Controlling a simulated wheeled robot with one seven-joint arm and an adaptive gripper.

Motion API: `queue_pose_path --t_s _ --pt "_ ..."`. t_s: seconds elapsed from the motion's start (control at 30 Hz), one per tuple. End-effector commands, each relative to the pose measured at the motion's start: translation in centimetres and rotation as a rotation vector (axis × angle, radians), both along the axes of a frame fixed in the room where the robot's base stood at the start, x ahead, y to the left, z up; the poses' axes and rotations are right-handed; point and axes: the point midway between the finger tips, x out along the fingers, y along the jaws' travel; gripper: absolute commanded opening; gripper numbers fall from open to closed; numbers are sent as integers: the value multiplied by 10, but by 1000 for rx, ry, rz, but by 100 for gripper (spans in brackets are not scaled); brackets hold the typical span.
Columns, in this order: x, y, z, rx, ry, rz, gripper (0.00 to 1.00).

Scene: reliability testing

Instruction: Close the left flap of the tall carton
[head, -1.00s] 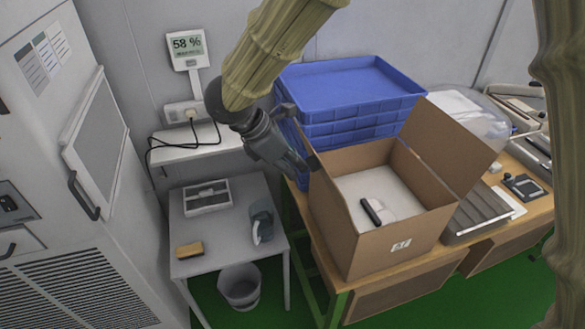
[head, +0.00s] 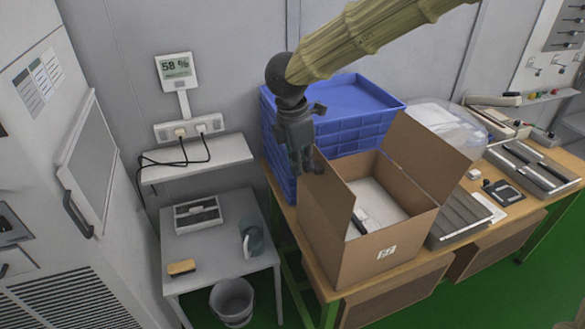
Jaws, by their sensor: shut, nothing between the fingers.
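The tall brown carton (head: 385,252) stands on the wooden bench with its top open. Its left flap (head: 328,195) stands up from the left wall, seemingly leaning a little inward, and hides part of the inside. The right flap (head: 430,146) stands up and leans outward. Inside are a pale surface and a dark object (head: 358,222), partly hidden by the left flap. My gripper (head: 309,171) points down, shut and empty, at the far upper corner of the left flap. Whether it touches the flap, I cannot tell.
Stacked blue trays (head: 352,100) stand right behind the carton and my gripper. A grey ridged tray (head: 457,222) lies right of the carton. A small grey table (head: 215,255) with a jug (head: 251,238) stands lower left. A wall shelf (head: 197,163) is at left.

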Motion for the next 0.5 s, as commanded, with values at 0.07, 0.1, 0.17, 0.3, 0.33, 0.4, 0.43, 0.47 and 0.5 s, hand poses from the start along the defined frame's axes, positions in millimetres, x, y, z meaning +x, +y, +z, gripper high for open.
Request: queue_pose_path --t_s 0.07,0.1,0.17,0.3,0.33,0.4,0.43,0.47,0.5 --pt "2 -6 3 39 13 -4 0" --pt "3 -9 3 56 19 -3 0" --pt "4 -12 5 53 18 -2 0" --pt "8 -21 7 51 17 0 0" --pt "8 -23 8 51 17 0 0" --pt "10 -28 8 50 17 1 0" --pt "11 -30 9 50 17 0 0" --pt "11 -32 9 50 17 0 0" --pt "12 -35 9 50 17 0 0"
